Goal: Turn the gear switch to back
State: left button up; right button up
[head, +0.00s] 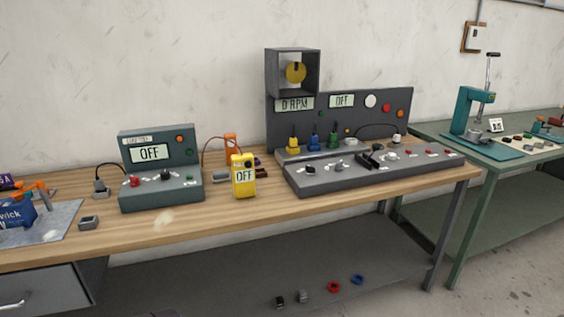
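A dark grey control console (345,180) stands on the wooden workbench, right of centre in the head view. Its sloped front carries a black lever-like switch (370,159), a grey knob (339,168), a light round knob (391,156) and small red buttons. The labels are too small to read, so I cannot tell which is the gear switch or its position. The upright panel behind has a display reading "0 RPM" (294,104) and one reading "OFF" (342,101). A box above holds a yellow disc (296,73). Neither gripper is in view.
A green-grey power unit (160,192) reading "OFF" and a yellow handheld meter (243,177) stand left of the console. Cables run behind them. A green table (510,158) with a teal press (468,110) is at right. Bare wood lies along the bench's front edge.

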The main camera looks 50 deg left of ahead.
aim_at(338, 167)
jog(key=u, duration=1.35)
